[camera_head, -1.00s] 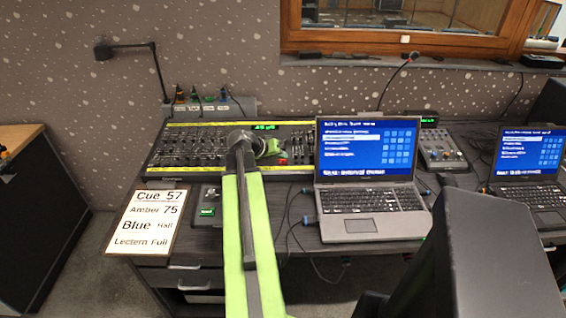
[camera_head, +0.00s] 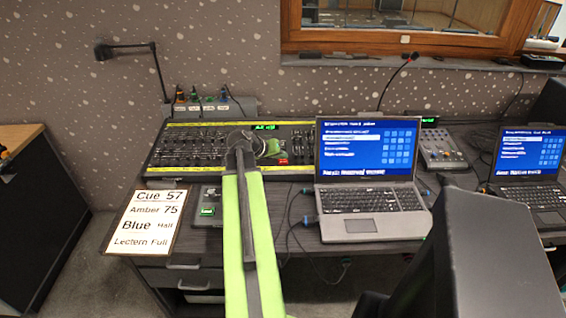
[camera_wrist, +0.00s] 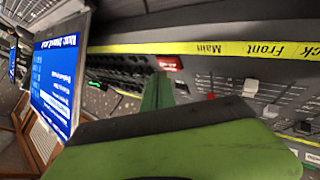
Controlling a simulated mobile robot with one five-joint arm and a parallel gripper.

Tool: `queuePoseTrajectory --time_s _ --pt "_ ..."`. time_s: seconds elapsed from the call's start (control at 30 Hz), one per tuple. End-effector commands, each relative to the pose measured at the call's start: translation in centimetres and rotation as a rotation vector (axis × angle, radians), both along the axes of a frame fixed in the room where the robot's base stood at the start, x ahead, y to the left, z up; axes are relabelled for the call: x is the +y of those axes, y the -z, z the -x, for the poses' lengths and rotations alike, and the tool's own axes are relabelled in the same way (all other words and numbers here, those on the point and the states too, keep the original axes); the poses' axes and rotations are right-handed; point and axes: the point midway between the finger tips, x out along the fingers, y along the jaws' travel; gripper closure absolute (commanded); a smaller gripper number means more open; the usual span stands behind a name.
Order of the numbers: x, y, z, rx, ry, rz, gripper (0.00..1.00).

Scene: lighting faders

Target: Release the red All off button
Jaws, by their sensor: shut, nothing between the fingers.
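The red All off button (camera_head: 283,161) shows on the right part of the lighting console (camera_head: 190,170), just below my gripper (camera_head: 273,148) in the head view. In the wrist view the red button (camera_wrist: 170,64) lies just beyond the green fingertips of my gripper (camera_wrist: 158,82), with a pale mark on its face. The fingers are shut and empty. A gap shows between the fingertips and the button in the wrist view. I cannot tell whether the button is pressed down or raised. The console's small green display (camera_head: 265,127) is lit; its text is too blurred to read surely.
A laptop (camera_head: 368,205) stands close to the right of the console, and its screen also shows in the wrist view (camera_wrist: 55,85). Console faders (camera_wrist: 240,100) lie right of the fingers there. A printed sheet (camera_head: 145,220) lies front left. A microphone (camera_head: 397,78) rises behind the laptop.

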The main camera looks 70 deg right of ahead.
Motion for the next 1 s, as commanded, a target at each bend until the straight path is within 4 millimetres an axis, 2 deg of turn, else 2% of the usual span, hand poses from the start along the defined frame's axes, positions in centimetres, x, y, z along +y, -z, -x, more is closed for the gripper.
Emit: queuePoseTrajectory --time_s 0.27,0.57,0.77,1.0 --pt "-0.1 1.0 -0.1 0.000 0.000 0.000 1.00" --pt "-0.1 0.8 -0.1 0.000 0.000 0.000 1.00" --pt "0.0 -0.2 -0.1 0.000 0.000 0.000 1.00" --pt "0.0 0.0 -0.1 0.000 0.000 0.000 1.00"
